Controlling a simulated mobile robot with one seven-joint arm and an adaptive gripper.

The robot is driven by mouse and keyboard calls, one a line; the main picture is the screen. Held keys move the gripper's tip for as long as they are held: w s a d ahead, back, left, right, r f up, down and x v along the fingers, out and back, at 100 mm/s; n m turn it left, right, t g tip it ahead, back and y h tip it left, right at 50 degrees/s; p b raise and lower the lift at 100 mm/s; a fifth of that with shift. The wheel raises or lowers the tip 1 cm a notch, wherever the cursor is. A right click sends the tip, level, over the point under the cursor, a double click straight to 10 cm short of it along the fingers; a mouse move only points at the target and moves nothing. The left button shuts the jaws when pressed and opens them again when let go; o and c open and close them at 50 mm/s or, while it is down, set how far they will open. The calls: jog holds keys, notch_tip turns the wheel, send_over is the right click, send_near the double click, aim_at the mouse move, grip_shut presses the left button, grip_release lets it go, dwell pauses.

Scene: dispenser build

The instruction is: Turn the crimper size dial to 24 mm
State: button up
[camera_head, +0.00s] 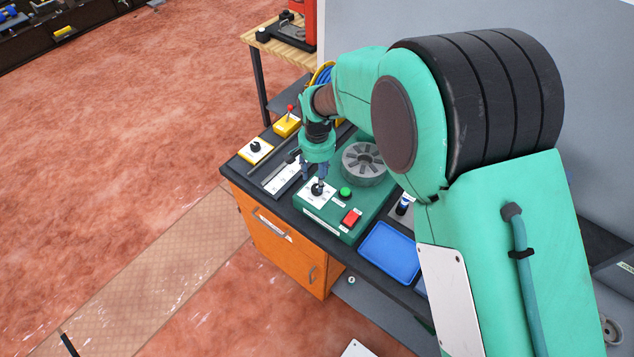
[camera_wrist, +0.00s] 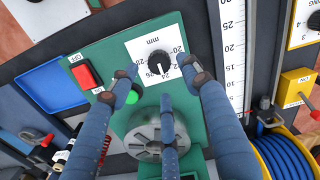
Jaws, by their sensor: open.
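The crimper size dial is a black round knob on a white scale plate in the wrist view (camera_wrist: 159,62); it also shows in the head view (camera_head: 317,189). Its white pointer line points down in the wrist view, toward the printed number that looks like 24, though small print and a finger make this hard to read. The dial sits on the green crimper (camera_head: 322,222), beside the grey slotted crimping head (camera_head: 364,178). My gripper (camera_wrist: 163,74) is open, its blue fingers spread on both sides of the knob and apart from it. In the head view my gripper (camera_head: 314,176) is just above the dial.
A green button (camera_head: 345,193) and a red OFF switch (camera_head: 351,217) are close to the dial. A blue tray (camera_head: 390,252) lies to the right. A measuring rule (camera_wrist: 233,50) and yellow boxes (camera_head: 255,151) stand on the other side. A blue hose coil (camera_wrist: 288,158) is near.

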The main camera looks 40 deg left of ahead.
notch_tip(320, 180, up, 6)
jog(key=shift+r, duration=0.15)
dwell(0.5)
jog(key=w+d+r+m+t+b, duration=0.1)
jog(key=w+d+r, duration=0.1)
jog(key=d+r, duration=0.7)
jog(key=w+d+r+y+b, duration=0.15)
jog(key=d+r, duration=0.35)
jog(key=d, duration=0.7)
jog(key=w+d+r+m+t, duration=0.1)
jog(key=w+d+r, duration=0.1)
jog(key=d+r, duration=0.7)
jog(key=s+d+r+m+t+b, duration=0.1)
jog(key=s+d, duration=0.3)
jog(key=d, duration=0.5)
jog(key=s+d+r+t, duration=0.1)
jog(key=s+d, duration=0.2)
jog(key=d, duration=0.6)
jog(key=s+d+f+m+t+h+b, duration=0.1)
jog(key=s+d, duration=1.1)
jog(key=shift+s+f+m+t+b, duration=0.15)
jog(key=shift+f+m+t+b, duration=0.15)
jog(key=shift+f+m, duration=0.1)
